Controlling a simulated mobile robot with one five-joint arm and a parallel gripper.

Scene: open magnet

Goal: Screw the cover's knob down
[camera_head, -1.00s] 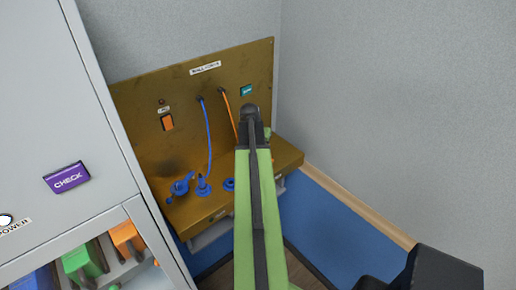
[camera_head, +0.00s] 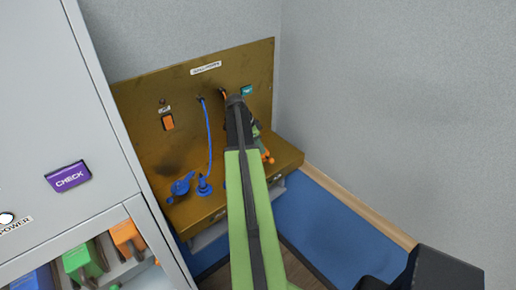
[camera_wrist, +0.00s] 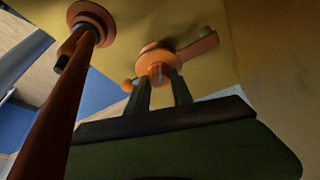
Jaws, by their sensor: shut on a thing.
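In the wrist view, the two dark fingers of my gripper (camera_wrist: 161,92) are shut on an orange knob (camera_wrist: 157,62). An orange cover flap (camera_wrist: 200,46) reaches out to the right of the knob, close to the yellow-brown surface. In the head view, my arm hides the fingertips and the knob. A small orange part (camera_head: 268,158) shows just right of my arm, over the shelf (camera_head: 284,160). Whether the cover is tight against its seat cannot be told.
An orange plug-like stem with a round flange (camera_wrist: 92,20) stands close left of my fingers. On the brass panel (camera_head: 140,110) are an orange switch (camera_head: 168,122) and a blue cable (camera_head: 208,135) running to a blue plug (camera_head: 203,186). A blue cover (camera_head: 182,184) lies left of it.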

